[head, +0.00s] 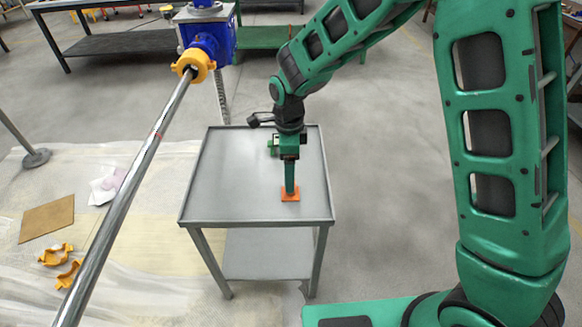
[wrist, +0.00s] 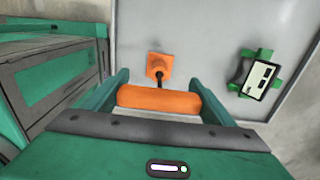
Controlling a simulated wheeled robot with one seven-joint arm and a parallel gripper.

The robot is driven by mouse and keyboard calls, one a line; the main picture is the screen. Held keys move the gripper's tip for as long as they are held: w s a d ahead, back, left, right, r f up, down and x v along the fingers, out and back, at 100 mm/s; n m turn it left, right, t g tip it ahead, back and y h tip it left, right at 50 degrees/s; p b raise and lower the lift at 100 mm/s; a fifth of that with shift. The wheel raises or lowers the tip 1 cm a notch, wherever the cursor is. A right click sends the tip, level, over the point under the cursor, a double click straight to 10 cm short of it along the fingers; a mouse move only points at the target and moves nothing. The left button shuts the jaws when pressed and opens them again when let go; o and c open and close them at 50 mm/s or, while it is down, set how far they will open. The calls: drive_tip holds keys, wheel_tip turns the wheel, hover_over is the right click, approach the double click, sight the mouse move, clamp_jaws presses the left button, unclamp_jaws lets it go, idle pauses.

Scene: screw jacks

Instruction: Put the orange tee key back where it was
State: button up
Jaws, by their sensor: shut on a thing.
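The orange tee key (wrist: 158,99) has an orange crossbar and a dark shaft pointing away from my wrist camera. My gripper (wrist: 159,84) is shut on the crossbar, one green finger at each end. The shaft's far end meets or overlaps an orange square block (wrist: 160,66); I cannot tell whether it sits in it. In the head view, my gripper (head: 290,180) points straight down over the grey table (head: 235,180), with the orange block (head: 297,194) at its tip. The key's crossbar is hidden there by my gripper.
A green device with a small display (wrist: 260,79) lies on the table, right of the key in the wrist view. A long metal rod with a yellow collar (head: 196,64) rises left of the table. Yellow clamp pieces (head: 56,255) and a brown board (head: 46,219) lie on the floor sheet.

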drive_tip(key=o, duration=1.8)
wheel_tip(320, 180, up, 12)
drive_tip(key=shift+r, duration=0.1)
